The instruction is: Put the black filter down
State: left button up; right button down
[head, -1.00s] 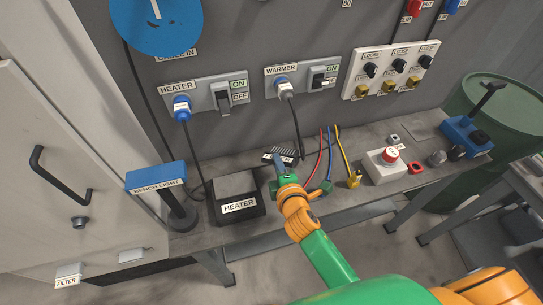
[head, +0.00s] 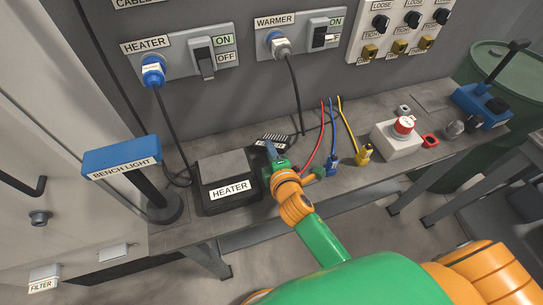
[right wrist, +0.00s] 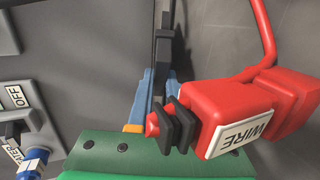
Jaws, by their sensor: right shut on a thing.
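My right gripper (head: 272,150) reaches over the bench, just right of the black heater box (head: 229,205). Its blue fingers also show in the right wrist view (right wrist: 152,92). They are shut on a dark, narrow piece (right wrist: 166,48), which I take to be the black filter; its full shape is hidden. In the head view I cannot make the filter out against the dark striped warmer (head: 275,139) behind the fingertips. Whether it touches the bench, I cannot tell. My left gripper is not in view.
A red connector labelled WIRE (right wrist: 255,115) is close beside the fingers in the wrist view. Red, blue (head: 333,150) and yellow wires (head: 352,135) stand right of the gripper. A bench light (head: 122,160) stands left. An emergency button box (head: 396,140) is farther right.

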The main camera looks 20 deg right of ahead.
jog(key=shift+s+r, duration=0.1)
jog(key=c, duration=1)
grip_release()
jog(key=p+v, duration=0.4)
jog(key=v, duration=0.3)
jog(key=shift+s+r, duration=0.15)
jog(key=shift+s, duration=0.15)
jog(key=shift+s+a, duration=0.1)
jog(key=shift+s, duration=0.1)
